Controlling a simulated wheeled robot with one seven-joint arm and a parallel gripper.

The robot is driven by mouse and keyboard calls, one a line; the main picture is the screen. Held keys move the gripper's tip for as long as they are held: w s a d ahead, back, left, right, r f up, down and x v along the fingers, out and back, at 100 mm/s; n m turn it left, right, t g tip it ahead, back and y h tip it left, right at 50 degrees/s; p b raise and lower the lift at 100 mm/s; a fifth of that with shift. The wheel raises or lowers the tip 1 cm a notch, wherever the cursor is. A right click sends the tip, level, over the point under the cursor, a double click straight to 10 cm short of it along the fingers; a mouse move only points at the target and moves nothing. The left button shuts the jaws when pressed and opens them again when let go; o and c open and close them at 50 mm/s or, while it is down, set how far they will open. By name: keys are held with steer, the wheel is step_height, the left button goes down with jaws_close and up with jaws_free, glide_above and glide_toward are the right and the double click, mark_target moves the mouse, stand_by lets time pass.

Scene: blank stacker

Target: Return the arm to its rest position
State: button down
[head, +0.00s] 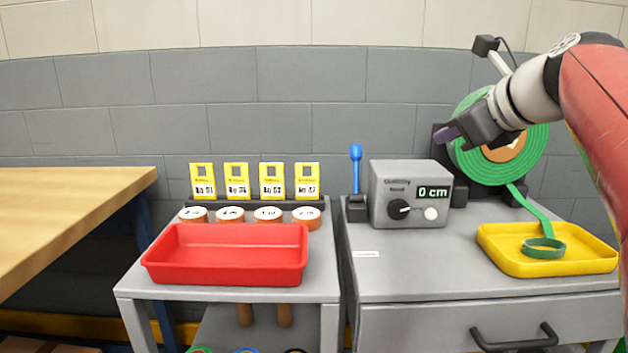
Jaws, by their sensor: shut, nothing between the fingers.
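My gripper (455,135) is at the end of my raised red and white arm at the upper right. It hangs in the air above and right of the grey control box and partly overlaps the green tape reel (533,150) in the picture. It is shut and holds nothing. No part of it touches anything that I can see.
The grey box (381,180) reads 0 cm, with a blue-topped lever (355,168) on its left. A yellow tray (500,258) holds a green loop (543,248). A red tray (225,256), white-topped pots and yellow cards (237,181) stand left. A wooden bench (60,205) is far left.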

steer(key=s+a+f+n+g+h, duration=0.1)
steer(key=s+a+f+n+g, duration=0.1)
steer(key=s+f+n, duration=0.5)
steer(key=s+a+f+n+g+h, duration=0.1)
steer(key=s+a+f+n, duration=0.1)
steer(key=s+f+n, duration=0.6)
steer(key=s+a+f+n+g+h, duration=0.2)
steer(key=s+f+n, duration=0.5)
steer(key=f+n, duration=0.5)
step_height(320, 180, down, 5)
steer(key=shift+s+f+g, duration=0.15)
steer(key=shift+s+g, duration=0.15)
